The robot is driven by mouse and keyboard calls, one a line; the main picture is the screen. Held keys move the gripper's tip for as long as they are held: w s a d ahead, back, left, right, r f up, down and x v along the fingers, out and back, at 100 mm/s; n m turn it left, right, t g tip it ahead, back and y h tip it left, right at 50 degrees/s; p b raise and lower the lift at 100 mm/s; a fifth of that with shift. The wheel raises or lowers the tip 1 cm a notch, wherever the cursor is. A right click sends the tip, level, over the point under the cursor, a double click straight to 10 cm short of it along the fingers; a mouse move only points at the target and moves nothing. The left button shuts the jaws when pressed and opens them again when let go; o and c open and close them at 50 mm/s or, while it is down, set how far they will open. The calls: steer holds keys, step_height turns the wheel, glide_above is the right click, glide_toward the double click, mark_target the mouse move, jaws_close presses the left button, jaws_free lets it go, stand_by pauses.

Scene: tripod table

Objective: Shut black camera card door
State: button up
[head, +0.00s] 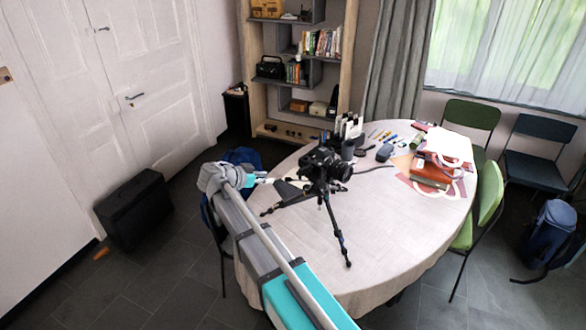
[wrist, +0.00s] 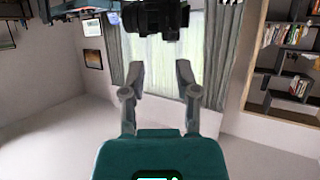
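The black camera (head: 325,165) sits on a small black tripod (head: 337,228) on the round table. My gripper (head: 264,179) is left of the camera, apart from it and pointing toward it. In the wrist view my gripper (wrist: 160,76) is open, with its two fingers wide apart and nothing between them. The camera (wrist: 153,17) shows there as a dark body at the top edge, beyond the fingertips and partly cut off. I cannot make out the card door or how far it stands open in either view.
The round table (head: 300,260) has bare cloth at its front. Behind the camera stand a dark cup (head: 347,149) and several pens and tools. Red boxes (head: 430,172) lie at the right. Chairs (head: 488,205) surround the table. A black case (head: 133,208) stands by the door.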

steer(key=shift+w+a+r, duration=0.25)
steer(key=shift+a+r, duration=0.25)
steer(key=shift+a, duration=0.05)
steer(key=shift+d+f, duration=0.1)
steer(key=b, duration=0.5)
glide_toward(303, 172)
steer(key=x, duration=0.5)
steer(key=shift+d+f, duration=0.1)
steer(key=shift+f, duration=0.1)
jaws_close()
